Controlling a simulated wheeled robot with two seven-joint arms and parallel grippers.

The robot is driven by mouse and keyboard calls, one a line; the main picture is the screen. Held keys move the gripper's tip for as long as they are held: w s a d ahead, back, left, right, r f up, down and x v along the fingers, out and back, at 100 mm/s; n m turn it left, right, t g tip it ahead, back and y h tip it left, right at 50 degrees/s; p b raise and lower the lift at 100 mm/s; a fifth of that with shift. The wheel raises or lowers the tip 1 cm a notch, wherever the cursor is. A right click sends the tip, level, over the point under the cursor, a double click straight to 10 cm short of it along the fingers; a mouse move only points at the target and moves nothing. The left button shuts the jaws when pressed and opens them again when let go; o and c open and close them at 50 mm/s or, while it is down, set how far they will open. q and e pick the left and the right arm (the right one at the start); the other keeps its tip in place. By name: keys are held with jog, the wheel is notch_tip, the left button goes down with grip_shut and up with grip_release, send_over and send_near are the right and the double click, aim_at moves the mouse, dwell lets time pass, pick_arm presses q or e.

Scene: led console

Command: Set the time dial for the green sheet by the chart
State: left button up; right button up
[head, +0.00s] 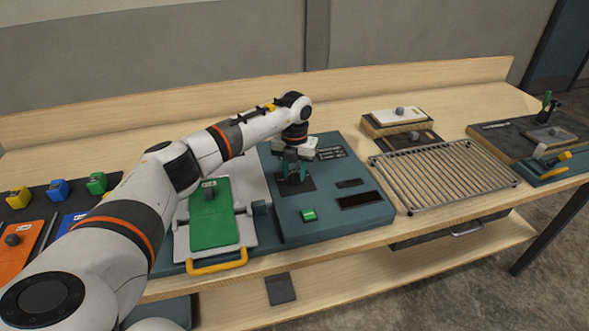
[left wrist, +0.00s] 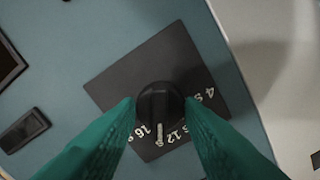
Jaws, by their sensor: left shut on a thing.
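The console (head: 330,222) is a blue-grey box in the middle of the bench. My left gripper (head: 293,178) points down at its dark dial plate. In the left wrist view the black time dial (left wrist: 160,100) sits between my green fingertips, which are shut on it. A white pointer mark on the dial faces the bottom of that picture, between a 16 and a 12; some other numbers are hidden by the fingers or blurred. The green sheet (head: 211,222) lies on a pale tray left of the dial. Small white print (head: 332,153), perhaps the chart, is too small to read.
The console has a green button (head: 309,215) and a dark display (head: 360,200). A wire rack (head: 445,175) stands to the right. Yellow, blue and green blocks (head: 97,183) and an orange sheet (head: 18,258) lie at the left, partly behind my arm.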

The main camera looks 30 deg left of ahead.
aim_at(294, 173)
pick_arm(q)
jog(key=shift+n, duration=0.9)
jog(key=o, duration=1)
jog(key=shift+r, duration=0.1)
notch_tip(294, 173, up, 12)
jog(key=b, duration=0.3)
